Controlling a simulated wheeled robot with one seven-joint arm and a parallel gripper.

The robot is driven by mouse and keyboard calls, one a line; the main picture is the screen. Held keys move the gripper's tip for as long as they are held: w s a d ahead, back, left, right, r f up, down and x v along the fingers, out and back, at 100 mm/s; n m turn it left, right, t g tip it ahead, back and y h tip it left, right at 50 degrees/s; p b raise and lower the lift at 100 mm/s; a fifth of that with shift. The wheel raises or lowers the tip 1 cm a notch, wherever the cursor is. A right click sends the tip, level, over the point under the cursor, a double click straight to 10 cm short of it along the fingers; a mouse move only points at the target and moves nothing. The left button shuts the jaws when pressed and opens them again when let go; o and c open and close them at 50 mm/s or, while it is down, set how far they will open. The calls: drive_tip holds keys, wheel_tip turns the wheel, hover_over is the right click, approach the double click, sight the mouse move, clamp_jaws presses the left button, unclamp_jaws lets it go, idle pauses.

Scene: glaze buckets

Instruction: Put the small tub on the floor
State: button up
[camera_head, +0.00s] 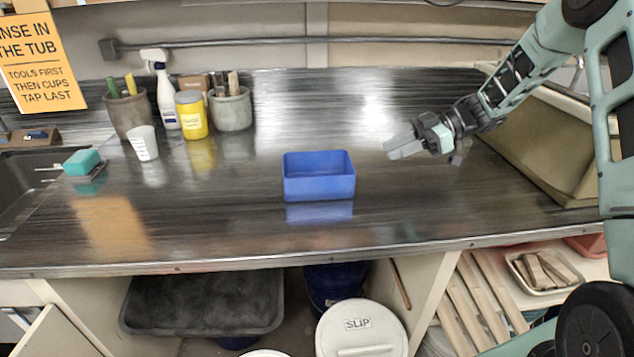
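The small tub is a blue, open, rectangular box (319,187) standing upright on the dark metal counter (230,225), near its middle. It looks empty as far as I can see inside. My gripper (392,150) is above the counter to the right of the tub, apart from it, with its fingers pointing left. The fingers look close together in this view, and I cannot tell whether there is a gap between them. I see nothing held. The floor under the counter is mostly hidden by the things stored there.
A white bucket marked SLIP (361,335), a dark blue bucket (336,283) and a large black tray (203,303) are below the counter. A spray bottle (167,100), yellow jar (191,115) and white cup (144,143) stand at the back left. The counter around the tub is clear.

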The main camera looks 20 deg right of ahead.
drive_tip(key=p+x, duration=0.2)
drive_tip(key=x, duration=1)
drive_tip(key=p+x, duration=0.1)
drive_tip(key=x, duration=0.3)
drive_tip(key=shift+s+a+r, duration=0.1)
drive_tip(key=shift+a+r, duration=0.05)
drive_tip(key=shift+a, duration=0.05)
drive_tip(key=shift+a+f, duration=0.25)
drive_tip(key=shift+a, duration=0.15)
clamp_jaws()
